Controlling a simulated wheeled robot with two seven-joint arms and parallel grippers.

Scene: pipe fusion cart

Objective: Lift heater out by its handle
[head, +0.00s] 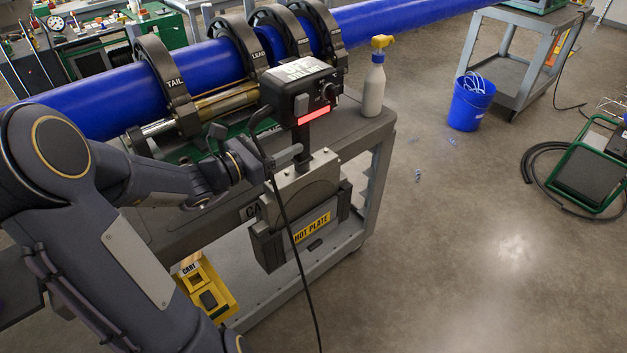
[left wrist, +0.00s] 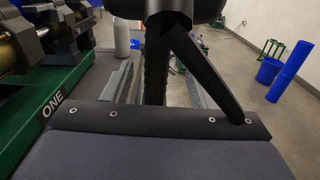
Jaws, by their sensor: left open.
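The heater has a black control box (head: 300,92) with a lit red strip, above a dark upright handle (head: 304,132). Its lower part sits in a grey holder (head: 305,190) on the cart's side, above a yellow "HOT PLATE" label. My left gripper (head: 293,158) is beside the handle, just below the control box. In the left wrist view its two grey fingers stand apart, with the dark handle (left wrist: 157,70) between them and a gap on the right. Whether a finger touches the handle cannot be told. My right gripper is not in view.
A black cable (head: 284,215) hangs in front of the holder, close to my left gripper. A spray bottle (head: 374,85) stands on the cart (head: 355,133) right of the heater. Clamps hold the blue pipe (head: 205,62) behind. Open floor (head: 470,230) lies to the right.

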